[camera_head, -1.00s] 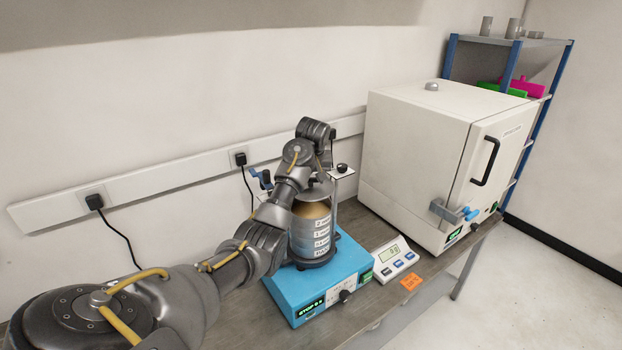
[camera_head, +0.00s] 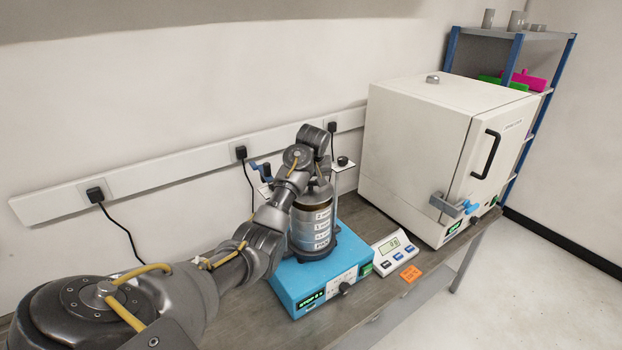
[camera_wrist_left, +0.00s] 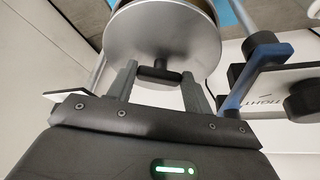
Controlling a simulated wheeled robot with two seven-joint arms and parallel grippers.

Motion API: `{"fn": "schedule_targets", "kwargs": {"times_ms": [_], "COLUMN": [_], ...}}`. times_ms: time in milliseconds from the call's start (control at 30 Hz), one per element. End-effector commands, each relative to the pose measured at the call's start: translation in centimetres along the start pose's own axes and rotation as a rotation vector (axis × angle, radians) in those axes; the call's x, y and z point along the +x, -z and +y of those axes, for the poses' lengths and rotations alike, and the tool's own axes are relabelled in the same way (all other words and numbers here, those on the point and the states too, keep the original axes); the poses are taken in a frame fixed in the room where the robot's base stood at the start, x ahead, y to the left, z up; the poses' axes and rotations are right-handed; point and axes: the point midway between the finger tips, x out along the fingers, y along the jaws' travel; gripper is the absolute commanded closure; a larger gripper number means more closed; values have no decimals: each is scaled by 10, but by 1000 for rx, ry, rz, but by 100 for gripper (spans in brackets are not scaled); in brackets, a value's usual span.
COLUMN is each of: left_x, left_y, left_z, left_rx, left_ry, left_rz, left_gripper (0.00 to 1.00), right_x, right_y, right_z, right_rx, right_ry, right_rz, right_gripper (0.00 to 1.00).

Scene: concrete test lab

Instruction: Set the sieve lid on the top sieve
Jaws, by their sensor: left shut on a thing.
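The sieve lid (camera_wrist_left: 160,35) is a round silvery disc with a dark handle, seen close in the left wrist view. My left gripper (camera_wrist_left: 157,76) is shut on that handle. In the head view my left gripper (camera_head: 322,170) is over the sieve stack (camera_head: 312,226), partly hidden by its own wrist. The stack is several labelled metal sieves, upright on a blue shaker (camera_head: 303,283). The lid (camera_head: 318,187) is at the top of the stack, with a brownish band just below it. I cannot tell whether it touches the top sieve's rim. My right gripper is not in view.
Shaker rods stand beside the stack, with a blue-handled clamp (camera_wrist_left: 252,68) close to my left gripper. A small scale (camera_head: 392,251) and an orange tag (camera_head: 410,273) lie right of the shaker. A large white oven (camera_head: 440,150) stands behind them.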

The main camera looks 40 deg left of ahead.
Motion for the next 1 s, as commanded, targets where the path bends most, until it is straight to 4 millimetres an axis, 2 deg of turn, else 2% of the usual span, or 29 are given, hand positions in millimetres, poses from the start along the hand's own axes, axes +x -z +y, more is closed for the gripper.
{"fn": "schedule_targets", "kwargs": {"times_ms": [1000], "left_x": [0], "left_y": [-8], "left_z": [0], "left_rx": [1], "left_ry": [0], "left_rz": [1], "left_gripper": [78], "right_x": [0], "right_y": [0], "right_z": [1], "right_rx": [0], "right_ry": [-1], "right_rz": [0], "right_gripper": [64]}}
